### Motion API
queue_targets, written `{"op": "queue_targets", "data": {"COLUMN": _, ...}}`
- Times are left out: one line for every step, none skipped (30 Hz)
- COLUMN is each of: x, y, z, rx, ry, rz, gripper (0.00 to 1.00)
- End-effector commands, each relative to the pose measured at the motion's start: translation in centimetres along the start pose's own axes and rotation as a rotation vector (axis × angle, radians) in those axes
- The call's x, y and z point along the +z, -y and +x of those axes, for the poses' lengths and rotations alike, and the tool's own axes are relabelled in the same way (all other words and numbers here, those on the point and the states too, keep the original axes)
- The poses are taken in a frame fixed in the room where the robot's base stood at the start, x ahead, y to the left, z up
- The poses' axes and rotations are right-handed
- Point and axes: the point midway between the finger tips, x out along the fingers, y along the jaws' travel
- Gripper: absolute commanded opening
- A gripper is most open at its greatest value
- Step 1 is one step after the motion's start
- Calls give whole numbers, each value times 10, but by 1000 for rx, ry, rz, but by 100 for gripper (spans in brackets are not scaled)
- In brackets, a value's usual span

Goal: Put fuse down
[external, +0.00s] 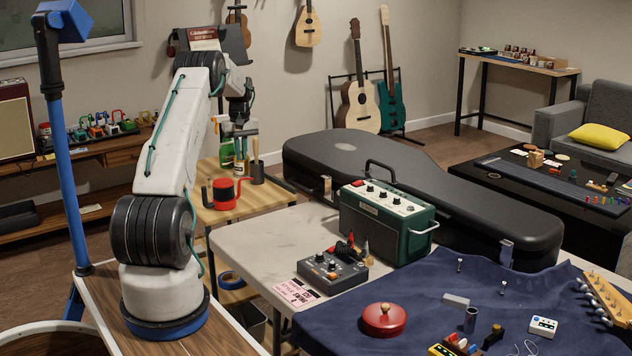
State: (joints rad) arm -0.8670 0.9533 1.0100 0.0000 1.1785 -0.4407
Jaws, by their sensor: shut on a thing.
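My gripper (239,132) is small and far off in the external view, at the end of my raised arm. It hangs pointing down over the small wooden side table (240,207), in front of the bottles there. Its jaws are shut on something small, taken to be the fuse. The fuse cannot be made out at this size, as the fingers and the clutter behind hide it. I cannot tell how high above the table it is held.
Beneath and around my gripper are a green bottle (227,153), a dark cup (257,174) with a brush and a red-and-black round object (224,193). The folding table holds a green amplifier (388,222) and a grey box (332,271). A black guitar case (450,190) lies behind.

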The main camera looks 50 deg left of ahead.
Motion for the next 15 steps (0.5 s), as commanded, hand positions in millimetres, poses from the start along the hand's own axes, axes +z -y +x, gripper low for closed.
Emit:
{"op": "queue_targets", "data": {"x": 0, "y": 0, "z": 5, "rx": 0, "ry": 1, "rz": 1, "gripper": 0}}
{"op": "queue_targets", "data": {"x": 0, "y": 0, "z": 8, "rx": 0, "ry": 1, "rz": 1, "gripper": 0}}
{"op": "queue_targets", "data": {"x": 0, "y": 0, "z": 13, "rx": 0, "ry": 1, "rz": 1, "gripper": 0}}
{"op": "queue_targets", "data": {"x": 0, "y": 0, "z": 17, "rx": -1, "ry": 1, "rz": 1, "gripper": 0}}
{"op": "queue_targets", "data": {"x": 1, "y": 0, "z": 22, "rx": -1, "ry": 2, "rz": 1, "gripper": 0}}
{"op": "queue_targets", "data": {"x": 1, "y": 0, "z": 28, "rx": -2, "ry": 3, "rz": 1, "gripper": 0}}
{"op": "queue_targets", "data": {"x": 1, "y": 0, "z": 34, "rx": -1, "ry": 3, "rz": 1, "gripper": 0}}
{"op": "queue_targets", "data": {"x": 1, "y": 0, "z": 40, "rx": -1, "ry": 2, "rz": 1, "gripper": 0}}
{"op": "queue_targets", "data": {"x": 1, "y": 0, "z": 48, "rx": -1, "ry": 3, "rz": 1, "gripper": 0}}
{"op": "queue_targets", "data": {"x": 1, "y": 0, "z": 54, "rx": -1, "ry": 3, "rz": 1, "gripper": 0}}
{"op": "queue_targets", "data": {"x": 1, "y": 0, "z": 58, "rx": -1, "ry": 2, "rz": 1, "gripper": 0}}
{"op": "queue_targets", "data": {"x": 1, "y": 0, "z": 63, "rx": 0, "ry": 1, "rz": 1, "gripper": 0}}
{"op": "queue_targets", "data": {"x": 1, "y": 0, "z": 66, "rx": 0, "ry": 1, "rz": 1, "gripper": 0}}
{"op": "queue_targets", "data": {"x": 1, "y": 0, "z": 69, "rx": 0, "ry": 1, "rz": 1, "gripper": 0}}
{"op": "queue_targets", "data": {"x": 1, "y": 0, "z": 72, "rx": 0, "ry": 1, "rz": 1, "gripper": 0}}
